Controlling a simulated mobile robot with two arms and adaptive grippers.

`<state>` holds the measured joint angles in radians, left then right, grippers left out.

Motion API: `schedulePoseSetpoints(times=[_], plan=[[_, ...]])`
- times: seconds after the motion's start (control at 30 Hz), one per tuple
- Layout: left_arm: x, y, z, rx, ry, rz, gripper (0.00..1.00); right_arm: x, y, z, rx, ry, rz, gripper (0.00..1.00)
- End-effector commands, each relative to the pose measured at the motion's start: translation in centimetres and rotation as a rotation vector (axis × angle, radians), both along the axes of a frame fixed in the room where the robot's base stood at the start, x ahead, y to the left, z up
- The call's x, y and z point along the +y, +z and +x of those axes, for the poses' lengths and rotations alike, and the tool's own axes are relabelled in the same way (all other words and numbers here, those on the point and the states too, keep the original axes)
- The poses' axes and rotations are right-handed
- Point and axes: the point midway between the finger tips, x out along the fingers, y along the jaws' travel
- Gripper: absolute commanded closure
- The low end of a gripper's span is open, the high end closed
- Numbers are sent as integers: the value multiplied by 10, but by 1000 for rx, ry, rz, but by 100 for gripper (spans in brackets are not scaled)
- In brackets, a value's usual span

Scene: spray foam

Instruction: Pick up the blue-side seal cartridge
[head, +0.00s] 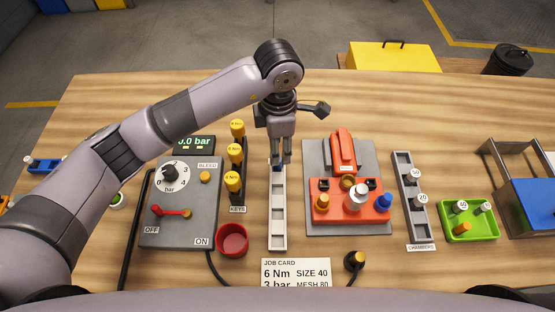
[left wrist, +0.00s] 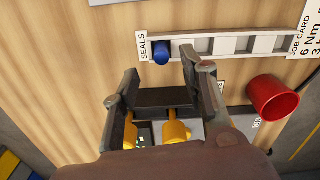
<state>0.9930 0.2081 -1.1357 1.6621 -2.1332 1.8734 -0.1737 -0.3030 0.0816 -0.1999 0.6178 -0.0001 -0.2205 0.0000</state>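The blue seal cartridge (left wrist: 161,54) sits in the end slot of the grey seal rack (left wrist: 222,47), beside the SEALS label. It is the only cartridge I see in the rack. In the head view the rack (head: 278,215) runs toward me, and my left gripper (head: 281,161) points down over its far end, mostly hiding the cartridge. In the left wrist view my left gripper (left wrist: 158,66) is open and empty. Its fingertips are spread to either side of the cartridge's line, and I see no contact. My right gripper is not in view.
Yellow torque keys (head: 234,154) stand close left of the rack, with a red cup (head: 232,239) near its front end. The grey plate with the orange fixture (head: 324,215) is close on the right. A job card (head: 296,272) lies in front.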

Motion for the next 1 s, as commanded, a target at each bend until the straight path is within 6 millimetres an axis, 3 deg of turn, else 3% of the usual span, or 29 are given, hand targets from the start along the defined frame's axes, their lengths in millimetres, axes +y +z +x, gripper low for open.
schedulePoseSetpoints(times=[0.23,0.53,0.8,1.0], plan=[[0,-17,-1,4,0,2,60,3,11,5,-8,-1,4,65],[1,-58,-2,2,1,1,60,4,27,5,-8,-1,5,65],[0,-62,-1,-1,-1,0,60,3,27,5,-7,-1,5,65],[0,-62,-1,-1,-1,0,74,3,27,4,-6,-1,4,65]])
